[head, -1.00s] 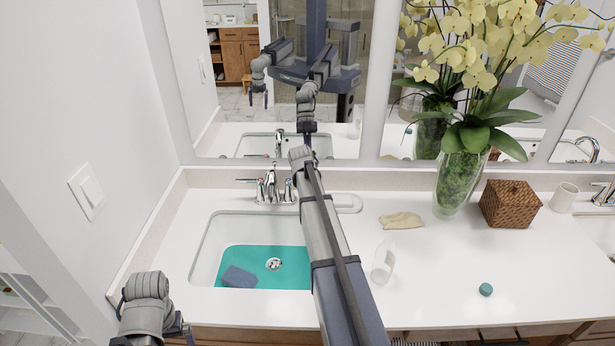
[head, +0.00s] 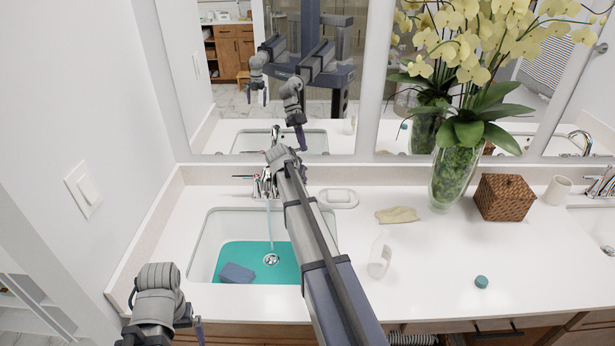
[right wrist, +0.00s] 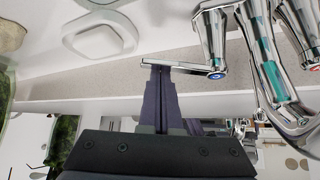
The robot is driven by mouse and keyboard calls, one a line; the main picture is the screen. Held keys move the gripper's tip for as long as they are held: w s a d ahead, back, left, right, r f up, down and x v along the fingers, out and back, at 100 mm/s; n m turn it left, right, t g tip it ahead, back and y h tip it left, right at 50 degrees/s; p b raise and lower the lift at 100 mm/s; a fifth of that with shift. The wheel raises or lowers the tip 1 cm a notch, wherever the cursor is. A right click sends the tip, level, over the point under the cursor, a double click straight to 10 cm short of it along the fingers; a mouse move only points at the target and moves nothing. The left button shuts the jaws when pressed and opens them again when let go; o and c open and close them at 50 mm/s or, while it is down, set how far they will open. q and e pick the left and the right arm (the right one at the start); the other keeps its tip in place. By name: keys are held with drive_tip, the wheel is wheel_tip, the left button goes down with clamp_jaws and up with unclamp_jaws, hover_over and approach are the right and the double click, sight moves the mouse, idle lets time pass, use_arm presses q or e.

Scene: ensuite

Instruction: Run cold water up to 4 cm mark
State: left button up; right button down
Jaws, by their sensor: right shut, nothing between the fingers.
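The chrome faucet (head: 264,186) stands behind the left sink (head: 203,245), and a thin stream of water (head: 269,225) falls from its spout. The sink has a teal floor (head: 225,256) with a drain (head: 271,259); I cannot make out a depth mark or water level. My right gripper (right wrist: 160,70) is shut and empty, its tips at the cold lever (right wrist: 185,66), which has a blue dot on its hub. In the head view my right arm hides that handle. My left arm (head: 157,300) is at the lower left; its fingers barely show.
A blue-grey cloth or sponge (head: 236,273) lies in the sink. A mirror stands behind.

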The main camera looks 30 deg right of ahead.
drive_tip(key=shift+s+a, duration=0.15)
drive_tip(key=shift+a, duration=0.1)
idle(0.3)
use_arm(q)
drive_tip(key=shift+r, duration=0.15)
use_arm(e)
drive_tip(key=shift+r, duration=0.15)
